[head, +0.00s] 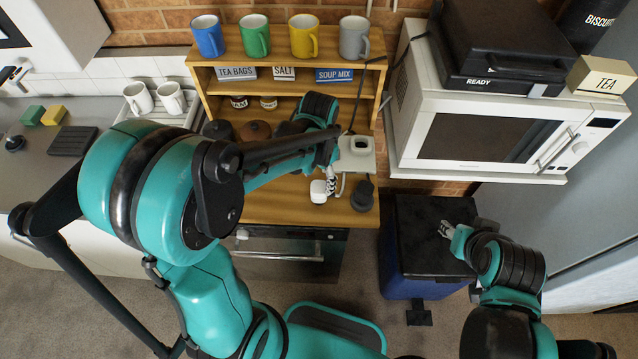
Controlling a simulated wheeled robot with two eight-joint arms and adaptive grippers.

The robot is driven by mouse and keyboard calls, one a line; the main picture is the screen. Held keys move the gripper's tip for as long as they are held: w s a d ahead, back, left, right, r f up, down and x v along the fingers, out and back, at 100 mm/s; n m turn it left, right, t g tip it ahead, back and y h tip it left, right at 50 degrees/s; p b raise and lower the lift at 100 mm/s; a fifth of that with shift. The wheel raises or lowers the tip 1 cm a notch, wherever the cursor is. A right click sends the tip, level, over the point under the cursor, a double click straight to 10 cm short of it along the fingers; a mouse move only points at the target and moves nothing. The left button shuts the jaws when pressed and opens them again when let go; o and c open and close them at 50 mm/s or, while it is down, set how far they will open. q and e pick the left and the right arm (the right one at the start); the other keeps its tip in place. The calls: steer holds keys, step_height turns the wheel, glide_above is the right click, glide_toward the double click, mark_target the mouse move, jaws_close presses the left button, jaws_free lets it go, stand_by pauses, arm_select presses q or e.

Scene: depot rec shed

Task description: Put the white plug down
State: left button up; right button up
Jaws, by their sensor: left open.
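The white plug (319,191) is on the wooden worktop below the wall socket (357,153), with a pale cord beside it. My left gripper (329,174) comes in from the left and is just above and beside the plug, its jaws open. I cannot tell whether a finger still touches the plug. A dark plug (362,194) stands to the right of the white one. My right gripper (446,230) is at the right, over the dark lid of the blue bin, clear of the plugs; its jaws are too small to read.
A wooden shelf (293,59) holds several coloured mugs and jars behind the worktop. A white microwave (487,137) with a black case (500,50) on it stands at the right. The blue bin (410,285) is below it. An oven (285,258) is under the worktop.

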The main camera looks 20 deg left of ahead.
arm_select(q)
step_height(320, 180, up, 5)
steer(key=shift+f+p, duration=0.1)
steer(key=shift+p, duration=0.4)
steer(key=s+a+r+n+t, duration=0.1)
steer(key=s+r+n+t, duration=0.4)
steer(key=s+r+t, duration=0.2)
steer(key=shift+s+a+n, duration=0.35)
steer(key=shift+s+n, duration=0.05)
steer(key=shift+s, duration=0.85)
step_height(320, 180, down, 7)
steer(key=b, duration=0.7)
steer(key=shift+f, duration=0.15)
